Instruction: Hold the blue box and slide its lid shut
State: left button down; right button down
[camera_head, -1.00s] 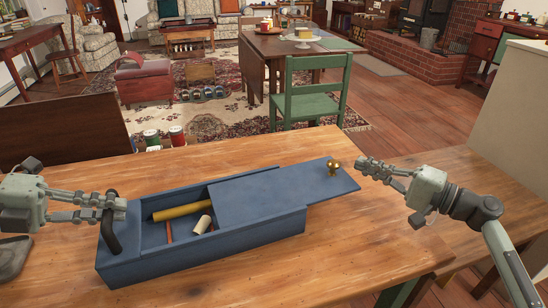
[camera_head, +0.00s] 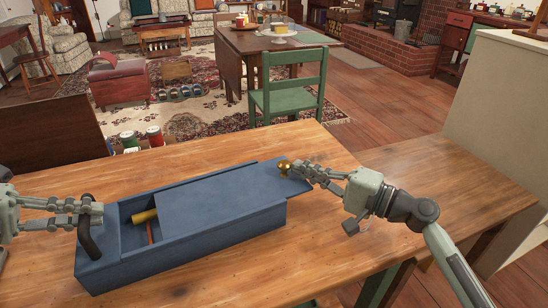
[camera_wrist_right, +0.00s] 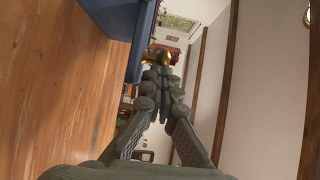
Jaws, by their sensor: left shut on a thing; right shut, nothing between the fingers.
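The blue box (camera_head: 180,248) lies on the wooden table in the head view. Its blue sliding lid (camera_head: 195,197) covers most of the top and overhangs the right end. An opening at the left end shows part of a yellow cylinder (camera_head: 145,215) and a thin reddish stick (camera_head: 150,233). My left gripper (camera_head: 98,214) is shut on the dark handle (camera_head: 90,240) at the box's left end. My right gripper (camera_head: 288,170) is shut and empty, its fingertips at the brass knob (camera_head: 284,164) on the lid's right end.
The wooden table (camera_head: 330,240) is clear in front of and to the right of the box. A green chair (camera_head: 288,88) stands behind the table. Red and green cans (camera_head: 154,136) show beyond its far edge.

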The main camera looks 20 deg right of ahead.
aim_at(301, 188)
pick_arm(q)
jog(key=shift+s+d, duration=0.1)
pick_arm(e)
jog(key=a, duration=0.6)
jog(key=shift+s+a, duration=0.35)
jog(key=shift+d, duration=0.1)
jog(key=shift+d, duration=0.3)
jog(key=d, duration=0.1)
jog(key=s+d, duration=0.1)
jog(key=d, duration=0.2)
jog(key=shift+s+f, duration=0.1)
jog(key=shift+s, duration=0.25)
jog(key=v, duration=0.8)
jog(key=shift+s+d, duration=0.2)
jog(key=shift+s, duration=0.1)
pick_arm(q)
jog(key=c, duration=1.4)
grip_release()
jog(key=shift+c, duration=0.2)
